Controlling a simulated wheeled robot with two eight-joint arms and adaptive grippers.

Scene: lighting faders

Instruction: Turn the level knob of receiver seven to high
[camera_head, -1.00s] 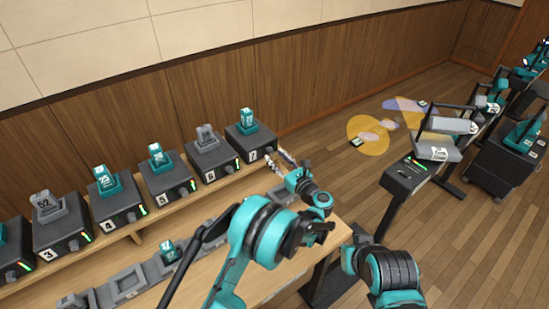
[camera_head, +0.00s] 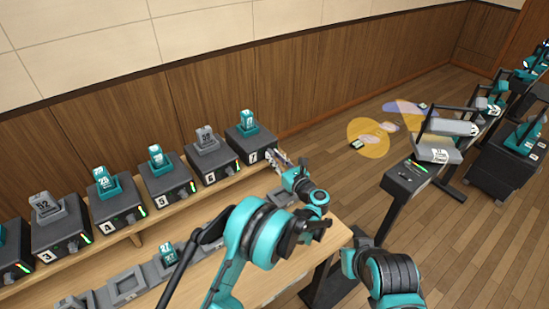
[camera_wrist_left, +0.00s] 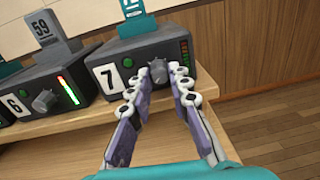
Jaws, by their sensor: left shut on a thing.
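Receiver seven (camera_head: 246,144) is the dark grey box marked 7 at the right end of the shelf row, with a teal pack standing in its top. It also shows in the wrist view (camera_wrist_left: 113,52), with a white 7 label and a green light on its front. Its level knob (camera_wrist_left: 158,69) is a small dark knob on that front. My left gripper (camera_head: 274,156) reaches it from the front, and its fingertips (camera_wrist_left: 164,74) are shut on the knob, one on each side. The fingers partly cover the knob and level lights. My right gripper is out of view.
Receiver six (camera_head: 210,160) stands close to the left of receiver seven, with its own knob (camera_wrist_left: 45,101) and lit level bar. More receivers continue left. A lower row of grey holders (camera_head: 128,284) lies in front.

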